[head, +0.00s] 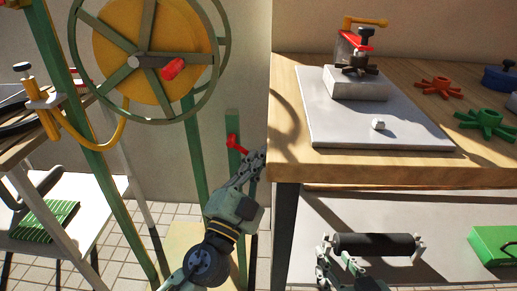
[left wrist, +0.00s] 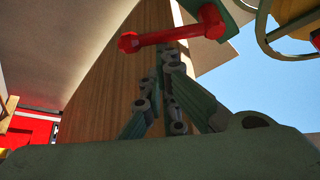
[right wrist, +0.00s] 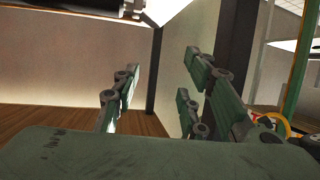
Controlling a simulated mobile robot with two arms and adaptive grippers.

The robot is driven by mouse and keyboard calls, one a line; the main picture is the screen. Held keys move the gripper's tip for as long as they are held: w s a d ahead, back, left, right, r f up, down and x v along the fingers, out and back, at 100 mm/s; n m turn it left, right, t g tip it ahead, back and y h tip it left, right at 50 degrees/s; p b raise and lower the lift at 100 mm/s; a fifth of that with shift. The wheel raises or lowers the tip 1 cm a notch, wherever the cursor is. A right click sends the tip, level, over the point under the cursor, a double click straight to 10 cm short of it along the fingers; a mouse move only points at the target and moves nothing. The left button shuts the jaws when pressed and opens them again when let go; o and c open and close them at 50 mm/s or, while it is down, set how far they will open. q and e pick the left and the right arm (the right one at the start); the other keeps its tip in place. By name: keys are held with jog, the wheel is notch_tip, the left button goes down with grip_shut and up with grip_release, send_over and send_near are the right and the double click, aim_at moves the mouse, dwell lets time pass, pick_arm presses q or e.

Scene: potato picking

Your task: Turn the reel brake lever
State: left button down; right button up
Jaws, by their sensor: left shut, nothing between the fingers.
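The red reel brake lever (head: 238,145) is mounted on a green post beside the reel (head: 145,55). In the left wrist view the lever (left wrist: 168,36) lies across, just beyond my fingertips. My left gripper (head: 258,160) is shut and empty beside the lever, close to the workbench's left edge. I cannot tell whether its tips touch the lever. The reel has a yellow drum, a green rim and a red crank knob (head: 173,68). My right gripper (head: 340,258) is low by the bench's lower shelf. In the right wrist view its fingers (right wrist: 163,75) are spread and empty.
The wooden workbench (head: 285,120) carries a grey plate (head: 340,135) with a red-levered fixture, plus green (head: 486,122) and orange (head: 438,87) star knobs. A black roller (head: 375,245) and green box (head: 492,246) are on the lower shelf. A white side table stands left.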

jog(key=s+d+f+g+h+p, duration=0.1)
jog(key=s+d+f+g+p, duration=0.3)
jog(key=s, duration=0.4)
jog(key=s+d+f+g+h+p, duration=0.2)
jog(key=s+f+g, duration=0.35)
jog(key=s, duration=0.25)
pick_arm(q)
jog(key=shift+a+f+m+g+h+p, duration=0.25)
jog(key=shift+f+m+g+p, duration=0.35)
jog(key=shift+m, duration=0.7)
jog(key=shift+a+f+m+g+h+p, duration=0.15)
jog(key=shift+a+f+m+g+p, duration=0.4)
jog(key=shift+m, duration=0.75)
jog(key=shift+a+f+m+g+h+p, duration=0.25)
jog(key=shift+f+m+g, duration=0.3)
jog(key=shift+m+g, duration=0.55)
pick_arm(e)
notch_tip(320, 180, down, 11)
jog(key=w+g, duration=0.1)
jog(key=shift+w+a+f+m, duration=0.2)
jog(key=shift+a+m, duration=0.1)
jog(key=shift+a, duration=0.1)
pick_arm(q)
jog(key=shift+t, duration=0.25)
